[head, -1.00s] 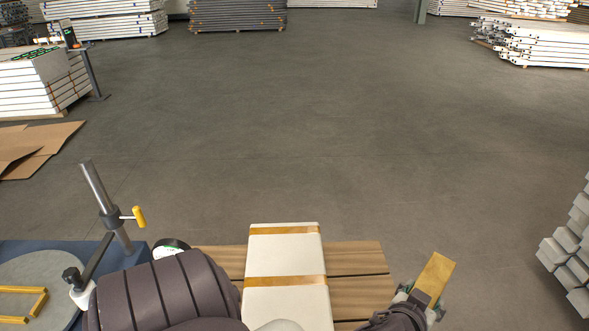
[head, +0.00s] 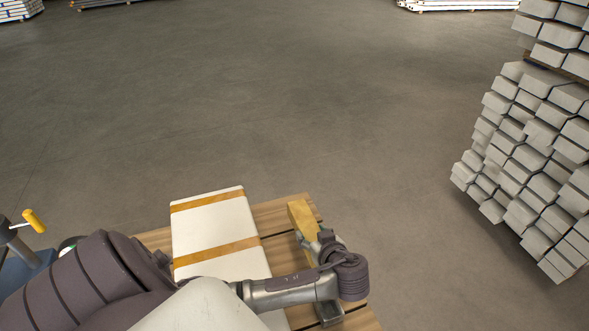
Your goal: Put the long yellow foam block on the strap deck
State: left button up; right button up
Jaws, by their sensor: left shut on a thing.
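The yellow foam block (head: 302,217) is held in my left gripper (head: 317,243), which is shut on it. My left arm reaches in from the left across the front of the view. The block's far end points up the picture, over the right part of the slatted wooden deck (head: 270,212). The wrist and gripper hide its near part. I cannot tell whether the block touches the deck. My right gripper is not in view.
A long white block with orange bands (head: 217,222) lies on the deck, left of the yellow block. A tall stack of grey bars (head: 530,150) stands at the right. A yellow-handled clamp (head: 33,220) is at the left edge. Open floor lies beyond the deck.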

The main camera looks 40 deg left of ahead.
aim_at(299, 228)
pick_arm(q)
jog(key=a+f, duration=0.1)
jog(key=a, duration=0.1)
jog(key=a+f, duration=0.1)
jog(key=w+a+f, duration=0.1)
jog(key=a, duration=0.1)
jog(key=shift+a+f, duration=0.15)
jog(key=shift+a, duration=0.15)
jog(key=shift+w+f, duration=0.1)
jog(key=shift+f, duration=2)
jog(key=o, duration=0.9)
jog(key=v, duration=1.1)
jog(key=shift+d, duration=0.25)
jog(key=shift+s+d+r, duration=0.15)
jog(key=shift+s+r, duration=0.05)
jog(key=shift+s, duration=0.05)
jog(key=shift+r, duration=0.1)
